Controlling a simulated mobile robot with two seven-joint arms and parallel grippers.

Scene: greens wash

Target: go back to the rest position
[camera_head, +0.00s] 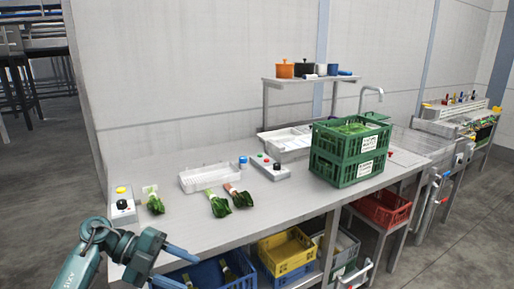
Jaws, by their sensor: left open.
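My left gripper (176,266) is at the lower left, in front of the table's front edge. Its two blue fingers are spread apart with nothing between them. Bunches of greens lie on the steel table (160,226): one bunch (153,201) at the left and two close together, a bunch (217,204) and a bunch (239,197), near the middle. The gripper is apart from all of them. My right gripper is not in view.
Stacked green crates (340,173) stand at the table's right, with greens in the top one. A white tray (203,181) and button boxes (121,212) sit on the table. Below are a blue crate (206,277), yellow crates (284,248) and a red crate (384,211).

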